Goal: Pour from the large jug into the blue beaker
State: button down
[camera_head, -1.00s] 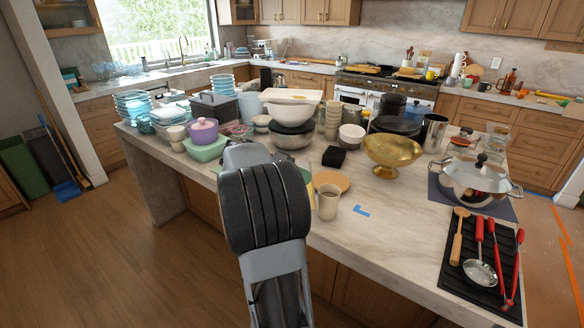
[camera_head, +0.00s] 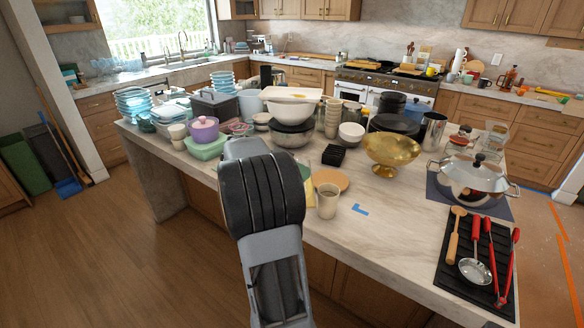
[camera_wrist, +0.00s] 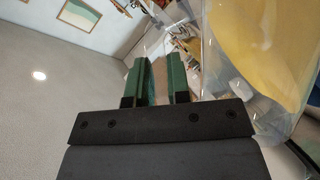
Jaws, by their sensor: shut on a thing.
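In the wrist view, my gripper (camera_wrist: 160,82) has green fingers, shut on the large jug, a clear vessel (camera_wrist: 262,60) with yellow contents at the right. The grip itself is hard to make out, and so is the jug's tilt.
The marble island (camera_head: 390,245) holds a beige cup (camera_head: 327,200) right of my arm, a gold bowl (camera_head: 391,152), a steel pot (camera_head: 474,180) and a black utensil mat (camera_head: 449,275). Bowls and boxes crowd its far side.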

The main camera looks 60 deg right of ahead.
jog(key=shift+w+d+r+g+p, duration=0.2)
jog(key=shift+r+g+p, duration=0.1)
jog(key=shift+r+p, duration=0.2)
jog(key=shift+n, duration=0.3)
jog(key=shift+w+d+r+p, duration=0.15)
jog(key=shift+r+p, duration=0.15)
jog(key=shift+p, duration=0.45)
jog(key=shift+r, duration=0.1)
dwell(1.1)
jog(key=shift+w+d+r+n+y+p, duration=0.2)
jog(key=shift+r+n+y+p, duration=0.1)
jog(key=shift+p, duration=0.35)
jog(key=shift+f, duration=0.1)
jog(key=shift+s+a+f+b, duration=0.15)
jog(key=shift+f+b, duration=0.15)
jog(key=shift+b, duration=0.4)
jog(key=shift+r, duration=0.1)
